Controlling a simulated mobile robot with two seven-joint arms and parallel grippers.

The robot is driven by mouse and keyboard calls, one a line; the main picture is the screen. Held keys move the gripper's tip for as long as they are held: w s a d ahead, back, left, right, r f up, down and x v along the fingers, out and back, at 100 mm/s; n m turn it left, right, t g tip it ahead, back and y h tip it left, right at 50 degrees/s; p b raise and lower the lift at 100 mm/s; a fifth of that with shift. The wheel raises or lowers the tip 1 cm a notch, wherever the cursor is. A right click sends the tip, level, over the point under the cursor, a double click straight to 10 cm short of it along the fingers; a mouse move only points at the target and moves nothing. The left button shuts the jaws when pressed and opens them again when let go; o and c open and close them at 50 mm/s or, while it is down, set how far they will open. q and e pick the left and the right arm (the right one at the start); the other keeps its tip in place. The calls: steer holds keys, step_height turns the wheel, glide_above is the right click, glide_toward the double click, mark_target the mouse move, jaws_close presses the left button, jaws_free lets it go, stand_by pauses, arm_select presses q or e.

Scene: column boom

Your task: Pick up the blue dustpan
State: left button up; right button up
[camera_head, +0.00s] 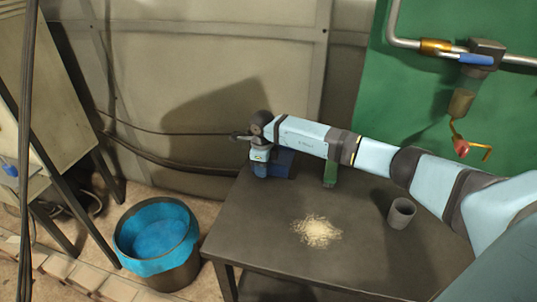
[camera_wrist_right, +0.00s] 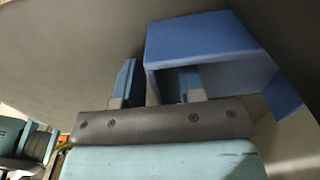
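The blue dustpan (camera_head: 284,163) is at the far left part of the dark table, partly hidden behind my right gripper and forearm. My right gripper (camera_head: 259,168) is down beside it at the table's far edge. In the right wrist view the dustpan (camera_wrist_right: 205,38) fills the upper middle and right. The right gripper's two fingers (camera_wrist_right: 160,86) are apart, with a side wall of the dustpan showing between them. I cannot tell whether either finger touches it.
The table (camera_head: 262,230) holds a pile of pale crumbs (camera_head: 316,231), a grey cup (camera_head: 401,213) and a green object (camera_head: 330,174) under my forearm. A bin with a blue liner (camera_head: 157,238) stands on the floor left of the table. A pipe with a valve (camera_head: 478,58) is on the green wall.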

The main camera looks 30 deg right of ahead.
jaws_close()
steer(key=shift+r, duration=0.1)
steer(key=shift+r, duration=0.1)
